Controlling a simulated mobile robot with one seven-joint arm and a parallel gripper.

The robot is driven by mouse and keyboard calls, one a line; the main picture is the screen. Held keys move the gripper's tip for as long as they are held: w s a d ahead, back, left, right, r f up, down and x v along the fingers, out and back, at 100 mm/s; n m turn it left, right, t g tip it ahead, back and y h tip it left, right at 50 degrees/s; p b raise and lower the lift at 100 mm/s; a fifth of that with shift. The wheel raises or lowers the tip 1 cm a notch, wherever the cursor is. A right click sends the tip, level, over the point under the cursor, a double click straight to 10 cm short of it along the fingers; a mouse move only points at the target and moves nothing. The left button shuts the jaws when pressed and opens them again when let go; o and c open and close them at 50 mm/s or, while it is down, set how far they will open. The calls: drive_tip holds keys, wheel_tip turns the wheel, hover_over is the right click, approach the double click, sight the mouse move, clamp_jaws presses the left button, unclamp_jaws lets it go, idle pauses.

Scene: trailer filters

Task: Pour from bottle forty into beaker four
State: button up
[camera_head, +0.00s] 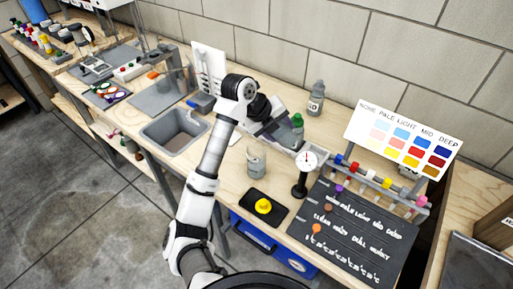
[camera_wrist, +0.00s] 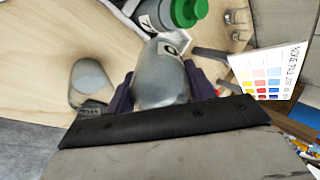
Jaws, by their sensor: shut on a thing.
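My gripper (camera_wrist: 160,90) is shut on a grey bottle (camera_wrist: 160,70), with a dark finger on each side of it. Part of its label shows a round mark, but I cannot read the full number. In the head view my gripper (camera_head: 279,128) is above the bench, and the arm hides most of the held bottle. A small grey beaker (camera_head: 256,162) stands on the bench, nearer the front; it also shows left of the held bottle in the wrist view (camera_wrist: 90,78). Its label is too small to read. The held bottle is apart from the beaker.
A green-capped bottle (camera_head: 297,122) stands close beside my gripper. Another grey bottle (camera_head: 316,98) stands near the wall, its label hard to read. A dial gauge (camera_head: 306,163), a black pad with a yellow knob (camera_head: 263,205), a sink (camera_head: 178,133) and a colour chart (camera_head: 403,140) surround the area.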

drive_tip(key=shift+s+a+r+h, duration=0.1)
drive_tip(key=shift+s+a+h, duration=0.1)
drive_tip(key=shift+h, duration=0.3)
idle(0.4)
drive_tip(key=shift+f+t+h, duration=0.35)
drive_tip(key=shift+t+h, duration=0.15)
drive_tip(key=shift+h, duration=0.1)
idle(1.0)
drive_tip(key=shift+w+r+t+h, duration=0.1)
drive_tip(key=shift+r+t+h, duration=0.2)
drive_tip(key=shift+r+h, duration=0.7)
idle(0.9)
drive_tip(key=shift+d+f+t+h, duration=0.1)
drive_tip(key=shift+f+t+h, duration=0.15)
drive_tip(key=shift+t+h, duration=0.25)
idle(1.3)
drive_tip(key=shift+r+h, duration=0.35)
drive_tip(key=shift+h, duration=0.45)
idle(1.0)
